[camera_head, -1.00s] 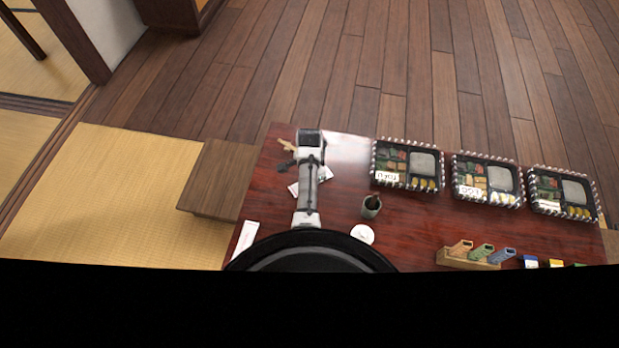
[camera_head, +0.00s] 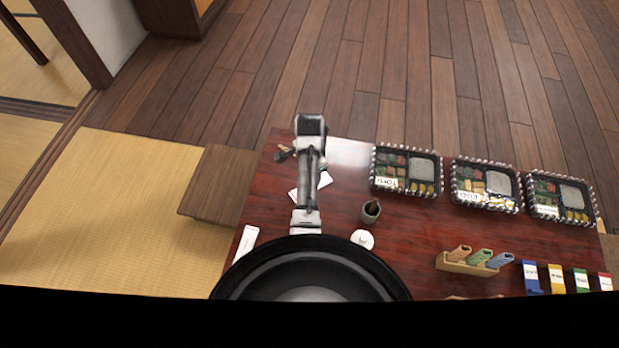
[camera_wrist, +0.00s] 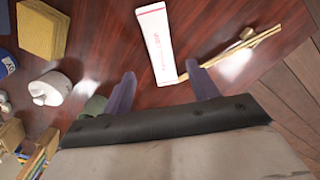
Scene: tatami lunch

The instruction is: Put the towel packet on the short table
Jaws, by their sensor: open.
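The towel packet (camera_wrist: 160,42) is a long white packet with red print, lying flat on the red table. In the head view my arm crosses over it, with a white end (camera_head: 325,181) showing beside the arm. My gripper (camera_wrist: 161,73) is open, with its two dark fingers around the packet's near end in the wrist view. The packet lies between the fingertips, closer to the right one; contact cannot be told. The gripper is mostly hidden by my arm in the head view. The short table (camera_head: 214,190) is low, brown and bare, beside the red table's left edge.
The red table (camera_head: 405,245) also holds a dark cup (camera_head: 371,211), a white round item (camera_head: 362,239), several bento boxes (camera_head: 407,171) and a wooden holder (camera_head: 468,262). Chopsticks (camera_wrist: 235,47) lie beside the packet. A white strip (camera_head: 244,244) lies at the left edge.

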